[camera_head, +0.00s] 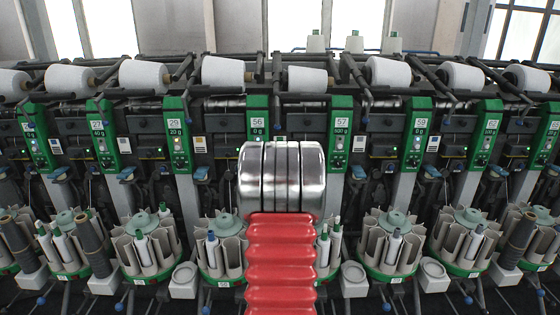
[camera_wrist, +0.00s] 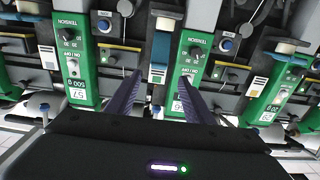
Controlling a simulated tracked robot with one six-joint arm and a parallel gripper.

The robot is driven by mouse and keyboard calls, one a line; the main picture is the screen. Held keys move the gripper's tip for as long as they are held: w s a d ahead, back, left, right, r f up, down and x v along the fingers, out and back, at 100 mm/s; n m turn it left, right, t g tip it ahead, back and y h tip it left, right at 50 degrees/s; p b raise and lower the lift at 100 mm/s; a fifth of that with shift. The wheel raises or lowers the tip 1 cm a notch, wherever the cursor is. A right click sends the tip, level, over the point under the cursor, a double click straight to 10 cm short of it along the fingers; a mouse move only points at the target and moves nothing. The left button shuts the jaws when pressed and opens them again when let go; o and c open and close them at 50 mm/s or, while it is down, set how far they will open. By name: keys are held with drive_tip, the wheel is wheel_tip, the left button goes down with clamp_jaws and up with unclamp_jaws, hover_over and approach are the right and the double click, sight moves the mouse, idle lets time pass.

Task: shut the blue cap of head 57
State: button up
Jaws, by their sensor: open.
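The green panel of head 57 (camera_head: 340,137) stands just right of the middle in the head view. In the wrist view the panel (camera_wrist: 76,60) is upside down, on the left. A blue cap (camera_head: 358,172) shows at the lower right of that panel. A blue part (camera_wrist: 30,8) at the top left of the wrist view appears to be the same cap. I cannot tell how far it is open. My gripper (camera_wrist: 160,98) is open and empty, its dark fingers spread in front of the machine between panels 57 and 56. My arm hides it in the head view.
The panel of head 56 (camera_head: 257,120) is left of head 57, and the panel of head 59 (camera_head: 418,135) is right. White yarn cones (camera_head: 307,79) lie along the top. Round bobbin magazines (camera_head: 391,243) stand low in front. My red and silver arm hides the middle.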

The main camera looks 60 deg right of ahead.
drive_tip(key=shift+d, duration=0.1)
drive_tip(key=shift+x, duration=6.8)
drive_tip(key=shift+c, duration=0.2)
drive_tip(key=shift+w+r, duration=0.1)
drive_tip(key=shift+r, duration=0.05)
clamp_jaws()
